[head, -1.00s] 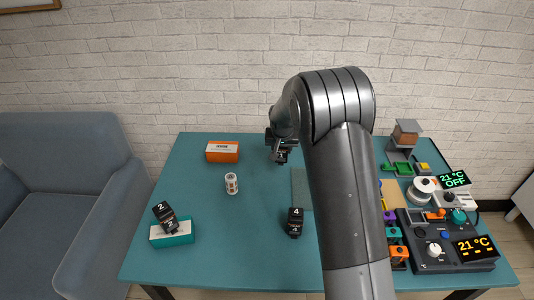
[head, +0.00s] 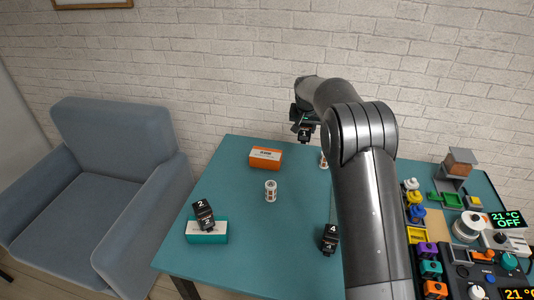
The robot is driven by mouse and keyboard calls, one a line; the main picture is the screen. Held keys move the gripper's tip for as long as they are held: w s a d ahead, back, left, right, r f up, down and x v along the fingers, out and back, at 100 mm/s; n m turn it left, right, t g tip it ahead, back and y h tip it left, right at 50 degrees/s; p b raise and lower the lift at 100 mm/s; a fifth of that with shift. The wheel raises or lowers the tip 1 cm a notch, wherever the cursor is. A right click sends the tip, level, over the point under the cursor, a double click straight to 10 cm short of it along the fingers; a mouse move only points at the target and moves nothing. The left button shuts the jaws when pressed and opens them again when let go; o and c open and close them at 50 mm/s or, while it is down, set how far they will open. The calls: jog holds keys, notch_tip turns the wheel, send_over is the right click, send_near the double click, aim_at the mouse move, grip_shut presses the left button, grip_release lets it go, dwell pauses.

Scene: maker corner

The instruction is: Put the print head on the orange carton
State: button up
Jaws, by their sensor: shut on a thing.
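The orange carton (head: 259,162) lies on the far part of the teal table, with a white top and an orange front. My gripper (head: 304,124) is shut on a black print head (head: 304,134), up and to the right of the carton and apart from it. The held head's number is too small to read. Another black print head marked 2 (head: 204,216) rests tilted on the teal carton (head: 209,239). A black print head marked 4 (head: 330,240) stands on the table at the front. My arm hides part of the table.
A white printed cylinder (head: 271,191) stands in front of the orange carton. A similar one (head: 324,161) stands right of it, partly hidden. Colored parts and devices with displays (head: 506,219) crowd the right side. The left middle of the table (head: 225,190) is clear. A blue-grey armchair (head: 110,190) stands left.

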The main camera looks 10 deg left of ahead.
jog(key=a+f, duration=0.2)
jog(key=a, duration=0.2)
jog(key=w+a+f, duration=0.1)
jog(key=a+f, duration=0.1)
jog(key=a, duration=0.2)
jog(key=w+a+f, duration=0.1)
jog(key=a+f, duration=0.1)
jog(key=a, duration=0.2)
jog(key=shift+f, duration=2.35)
jog(key=shift+f, duration=0.1)
jog(key=o, duration=1.1)
